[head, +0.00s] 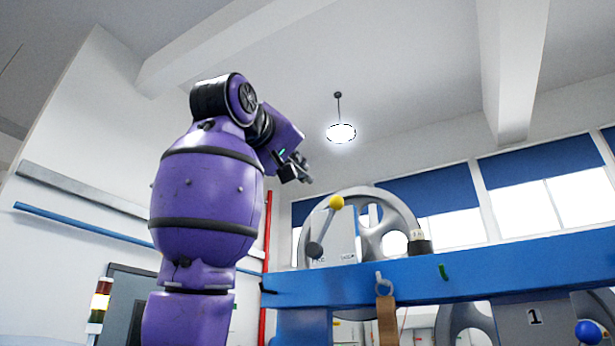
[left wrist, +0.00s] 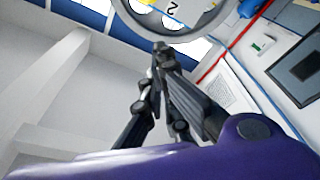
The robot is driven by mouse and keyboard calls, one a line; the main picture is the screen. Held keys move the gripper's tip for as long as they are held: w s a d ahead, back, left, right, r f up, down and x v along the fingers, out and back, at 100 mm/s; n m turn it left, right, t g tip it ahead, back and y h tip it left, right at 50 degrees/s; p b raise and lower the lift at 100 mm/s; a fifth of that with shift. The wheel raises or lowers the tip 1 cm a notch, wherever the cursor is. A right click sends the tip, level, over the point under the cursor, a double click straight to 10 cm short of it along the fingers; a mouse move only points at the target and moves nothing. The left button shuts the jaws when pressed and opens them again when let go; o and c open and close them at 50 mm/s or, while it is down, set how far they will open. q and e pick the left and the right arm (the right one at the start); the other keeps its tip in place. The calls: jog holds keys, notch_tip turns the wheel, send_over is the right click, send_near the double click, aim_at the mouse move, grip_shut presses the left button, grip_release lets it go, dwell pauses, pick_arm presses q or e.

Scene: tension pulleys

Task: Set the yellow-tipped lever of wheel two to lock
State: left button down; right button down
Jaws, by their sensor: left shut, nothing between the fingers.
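The wheel-two pulley (head: 398,205) is a grey spoked wheel above the blue beam in the head view. Its lever has a yellow ball tip (head: 336,202); the shaft slants up and slightly right from a grey hub (head: 314,250) beside a marked plate (head: 335,246). The plate's small words are too blurred to read surely. My left gripper (head: 306,175) is shut and empty, above and left of the yellow tip, apart from it. My right gripper is out of view.
The blue beam (head: 480,275) crosses below the wheel. Under it are a plate marked 1 (head: 535,317) and a blue ball tip (head: 588,332). A hook (head: 383,285) with a brown strap hangs from the beam. A lamp (head: 341,133) hangs above; the air around the gripper looks clear.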

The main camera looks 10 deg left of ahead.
pick_arm(q)
jog(key=v, duration=0.4)
jog(key=shift+w+a+f, duration=0.1)
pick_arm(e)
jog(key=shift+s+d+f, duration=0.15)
pick_arm(q)
jog(key=shift+s, duration=0.2)
jog(key=shift+w, duration=0.15)
